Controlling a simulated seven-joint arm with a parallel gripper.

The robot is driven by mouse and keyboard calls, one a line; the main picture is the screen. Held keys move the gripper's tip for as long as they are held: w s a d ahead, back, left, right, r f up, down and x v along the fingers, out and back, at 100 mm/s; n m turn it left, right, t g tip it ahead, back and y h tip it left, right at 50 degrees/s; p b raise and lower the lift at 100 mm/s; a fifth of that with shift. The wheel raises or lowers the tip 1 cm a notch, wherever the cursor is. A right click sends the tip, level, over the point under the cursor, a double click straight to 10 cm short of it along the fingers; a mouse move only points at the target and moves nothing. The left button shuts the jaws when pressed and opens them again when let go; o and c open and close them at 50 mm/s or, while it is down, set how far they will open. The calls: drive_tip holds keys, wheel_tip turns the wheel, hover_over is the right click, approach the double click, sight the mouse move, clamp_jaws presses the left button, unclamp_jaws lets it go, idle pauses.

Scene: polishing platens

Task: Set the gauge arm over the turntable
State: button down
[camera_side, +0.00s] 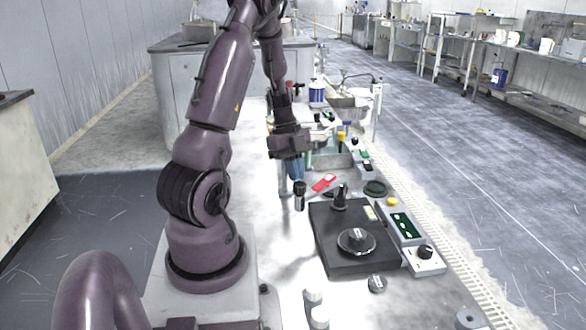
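The turntable is a dark round disc with a bright hub (356,241), set on a black square base (330,262) in front of my arm. A black upright post (340,198) stands at the back of this base. A thin pale bar (325,190) beside a red piece runs left from near the post, away from the disc; it may be the gauge arm, but I cannot tell for sure. My gripper (292,178) hangs above the bench, behind and left of the base, apart from the disc. Its fingers are small and blend with items behind, so their opening is unclear.
Bottles and a sink crowd the bench behind. A small round piece (376,284) lies in front. The bench's left front is mostly clear.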

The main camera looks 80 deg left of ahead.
drive_tip(key=shift+w+d+n+t, duration=0.15)
drive_tip(key=shift+w+d+n, duration=0.1)
drive_tip(key=shift+d+n, duration=0.3)
drive_tip(key=shift+w+d+n+t, duration=0.15)
drive_tip(key=shift+w+d+n, duration=0.05)
drive_tip(key=shift+d+n, duration=0.35)
drive_tip(key=w+d+n+t+y, duration=0.1)
drive_tip(key=w+d+n+y, duration=0.1)
drive_tip(key=w+d+n, duration=0.4)
drive_tip(key=shift+w+d+t, duration=0.2)
drive_tip(key=shift+w+t, duration=0.1)
drive_tip(key=shift+w, duration=1.15)
